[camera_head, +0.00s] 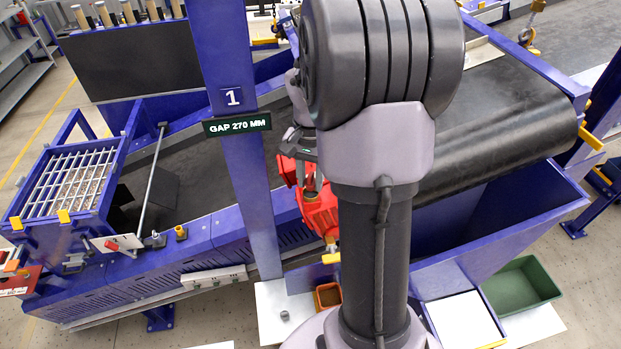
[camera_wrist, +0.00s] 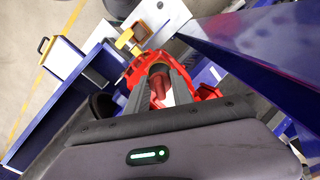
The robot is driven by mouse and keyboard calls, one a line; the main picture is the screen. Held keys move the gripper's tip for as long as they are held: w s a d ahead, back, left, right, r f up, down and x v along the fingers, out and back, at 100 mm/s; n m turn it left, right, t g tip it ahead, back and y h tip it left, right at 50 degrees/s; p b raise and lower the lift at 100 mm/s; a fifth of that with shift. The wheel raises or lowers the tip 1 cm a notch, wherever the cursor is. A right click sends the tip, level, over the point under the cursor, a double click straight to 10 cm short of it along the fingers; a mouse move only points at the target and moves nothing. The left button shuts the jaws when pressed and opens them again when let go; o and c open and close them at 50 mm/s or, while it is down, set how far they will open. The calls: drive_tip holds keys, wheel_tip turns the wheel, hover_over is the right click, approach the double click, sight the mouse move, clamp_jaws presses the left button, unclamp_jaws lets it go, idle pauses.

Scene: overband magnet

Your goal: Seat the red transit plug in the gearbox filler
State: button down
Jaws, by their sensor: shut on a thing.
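My gripper (camera_wrist: 161,80) is shut on the red transit plug (camera_wrist: 158,90), which shows between its two dark fingers in the wrist view. The plug is in line with a brass-coloured ring, the filler (camera_wrist: 158,68), on the red gearbox (camera_wrist: 206,91). I cannot tell whether the plug is in the ring or just above it. In the head view the red gearbox (camera_head: 320,213) sits at the side of the blue conveyor frame, partly hidden by my arm. The plug cannot be made out clearly there.
A blue post with a "GAP 270 MM" sign (camera_head: 237,125) stands close left of my arm. A black belt roller (camera_head: 510,110) is at right. A small orange-brown bin (camera_head: 328,296) and a green bin (camera_head: 520,288) stand below.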

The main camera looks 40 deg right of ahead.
sight(311, 174)
drive_tip(key=shift+f+b, duration=0.7)
drive_tip(key=shift+f, duration=0.2)
drive_tip(key=c, duration=1)
unclamp_jaws()
drive_tip(key=shift+c, duration=0.2)
wheel_tip(311, 174, up, 12)
drive_tip(key=shift+r+p, duration=0.1)
drive_tip(key=shift+p, duration=0.45)
